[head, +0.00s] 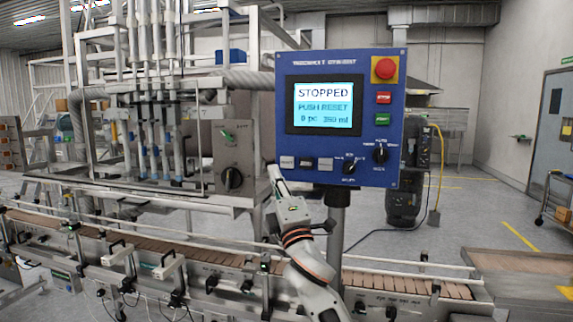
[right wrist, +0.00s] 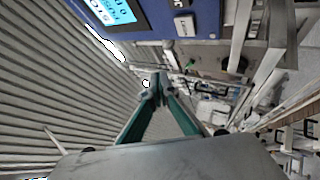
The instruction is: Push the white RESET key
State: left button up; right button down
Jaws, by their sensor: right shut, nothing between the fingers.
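The blue control panel (head: 340,70) stands on a post in the head view. Its screen (head: 323,105) reads STOPPED, PUSH RESET. Along its lower edge are a white key (head: 287,162) at the left, a dark key (head: 306,163) and another pale key (head: 325,164); their labels are too small to read. My right gripper (head: 273,172) points up, its tips just left of and slightly below the leftmost white key. In the right wrist view its fingers (right wrist: 154,82) are shut and empty, apart from the panel (right wrist: 160,14), where a white key (right wrist: 185,25) shows. My left gripper is out of view.
The panel also carries a red mushroom button (head: 384,69), a red key (head: 383,98), a green key (head: 383,119) and two black rotary knobs. A slatted conveyor (head: 205,252) runs below, and the filling machine (head: 150,130) stands left of the panel.

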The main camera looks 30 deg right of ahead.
aim_at(285, 167)
jog(key=w+d, duration=0.2)
jog(key=w+d+b, duration=0.1)
jog(key=w+d, duration=0.1)
jog(key=d, duration=0.1)
jog(key=shift+w+b, duration=0.1)
jog(key=shift+b, duration=0.2)
jog(key=shift+w+d, duration=0.55)
jog(key=shift+d, duration=0.05)
jog(key=shift+w+d, duration=0.1)
jog(key=shift+d, duration=0.05)
dwell(0.8)
jog(key=shift+w+d, duration=0.15)
jog(key=shift+d, duration=0.05)
